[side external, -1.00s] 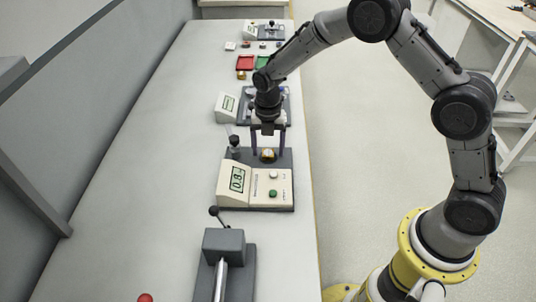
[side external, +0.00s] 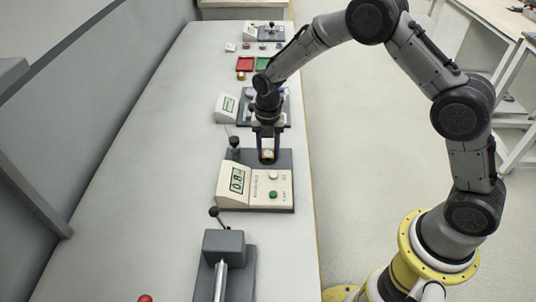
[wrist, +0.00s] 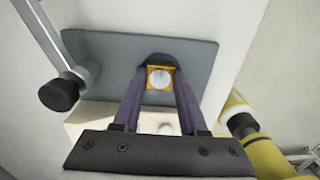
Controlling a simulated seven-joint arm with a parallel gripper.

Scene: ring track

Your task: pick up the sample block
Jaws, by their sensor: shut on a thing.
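The sample block (wrist: 160,78) is small and yellow-orange with a pale round top. In the side view the block (side external: 268,155) is at the dark plate behind the beige meter with the 0.8 display. My gripper (side external: 268,157) points down over it. In the wrist view my gripper (wrist: 160,82) has its two purple-grey fingers closed against the block's sides. I cannot tell whether the block touches the plate.
The beige meter (side external: 262,184) with white and green buttons stands just in front. A lever with a black knob (wrist: 58,95) is left of the block. Another device (side external: 226,107), red (side external: 245,63) and green (side external: 263,63) trays lie farther back.

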